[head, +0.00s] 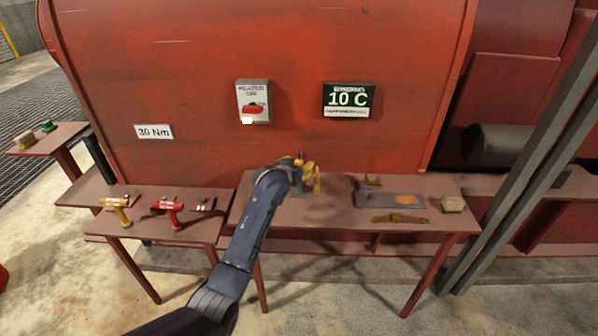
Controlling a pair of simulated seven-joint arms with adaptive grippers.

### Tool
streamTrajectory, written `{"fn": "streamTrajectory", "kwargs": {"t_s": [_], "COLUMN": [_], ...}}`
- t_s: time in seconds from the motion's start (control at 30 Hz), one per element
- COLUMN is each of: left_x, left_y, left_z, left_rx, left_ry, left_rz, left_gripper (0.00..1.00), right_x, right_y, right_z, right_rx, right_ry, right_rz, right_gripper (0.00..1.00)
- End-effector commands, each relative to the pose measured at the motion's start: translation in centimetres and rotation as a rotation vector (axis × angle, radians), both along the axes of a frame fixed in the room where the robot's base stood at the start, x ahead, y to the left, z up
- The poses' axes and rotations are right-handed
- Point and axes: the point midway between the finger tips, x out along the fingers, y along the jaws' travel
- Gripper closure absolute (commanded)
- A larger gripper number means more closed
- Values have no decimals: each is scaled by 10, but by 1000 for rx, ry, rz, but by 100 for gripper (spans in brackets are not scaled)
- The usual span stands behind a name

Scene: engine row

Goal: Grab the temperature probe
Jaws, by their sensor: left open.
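My left gripper (297,178) is at the end of the dark blue arm, over the left part of the middle table (340,225). Its fingers are small and partly hidden by the arm, and it is open. A yellow piece (313,180) shows right beside the fingers, and I cannot tell whether they touch it. I cannot tell for sure which thing is the temperature probe; the yellow piece may be it. My right gripper is not in view.
A yellow tool (117,209), a red tool (169,212) and small dark parts (203,204) lie on the left table. A grey plate (365,201), a brownish tool (400,217) and a tan block (453,204) are at right. The red wall behind carries a "10 C" display (348,99) and a switch box (253,101).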

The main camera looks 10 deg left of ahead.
Motion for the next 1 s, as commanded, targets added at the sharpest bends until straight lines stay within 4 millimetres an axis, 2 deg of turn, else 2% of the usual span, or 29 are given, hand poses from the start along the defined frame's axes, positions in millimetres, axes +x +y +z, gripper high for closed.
{"fn": "streamTrajectory", "kwargs": {"t_s": [0.4,0.87,1.0], "left_x": [4,4,4], "left_y": [-2,-2,-2], "left_z": [-2,-2,-2], "left_rx": [1,0,0], "left_ry": [0,0,0], "left_rz": [0,0,0], "left_gripper": [46,100,100], "right_x": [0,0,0], "right_y": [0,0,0], "right_z": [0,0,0], "right_rx": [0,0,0], "right_ry": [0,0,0], "right_rz": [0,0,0], "right_gripper": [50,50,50]}}
